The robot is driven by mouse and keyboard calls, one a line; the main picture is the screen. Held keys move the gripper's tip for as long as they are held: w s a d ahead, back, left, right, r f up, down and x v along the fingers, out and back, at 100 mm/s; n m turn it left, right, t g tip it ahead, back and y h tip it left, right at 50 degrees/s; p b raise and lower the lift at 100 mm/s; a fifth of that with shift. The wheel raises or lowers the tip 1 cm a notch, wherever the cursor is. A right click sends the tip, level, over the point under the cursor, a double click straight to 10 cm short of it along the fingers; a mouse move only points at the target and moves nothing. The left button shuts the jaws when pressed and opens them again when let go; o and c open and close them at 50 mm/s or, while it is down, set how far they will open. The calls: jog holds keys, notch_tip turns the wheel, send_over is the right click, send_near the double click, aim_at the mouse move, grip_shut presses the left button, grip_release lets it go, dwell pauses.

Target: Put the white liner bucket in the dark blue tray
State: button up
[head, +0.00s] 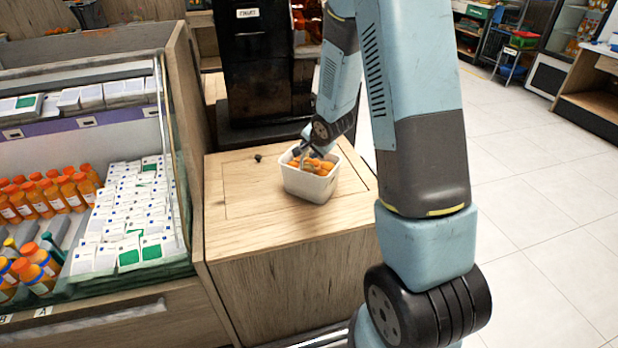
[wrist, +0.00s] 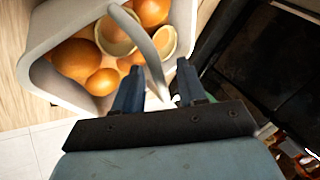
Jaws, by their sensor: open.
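The white liner bucket (head: 309,184) stands upright on the wooden counter in the head view, filled with orange pieces (head: 314,165) that look like orange peel or halves. It also shows in the wrist view (wrist: 45,77), with a pale curved handle or strip across its opening. My gripper (wrist: 158,92) is open at the bucket's rim, its two dark fingers apart near the bucket's wall. I cannot tell whether a finger touches it. In the head view my gripper (head: 303,153) is at the bucket's back edge, partly hidden. I cannot make out a dark blue tray in either view.
The bucket's wooden counter (head: 240,225) has free room to its left, with a small black knob (head: 258,158) there. A black juicer machine (head: 262,70) stands behind. A refrigerated display with bottles (head: 45,195) and white packs is at the left. Tiled floor (head: 545,190) is open at the right.

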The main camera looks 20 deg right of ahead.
jog(key=shift+x, duration=1.05)
grip_shut()
dwell(0.7)
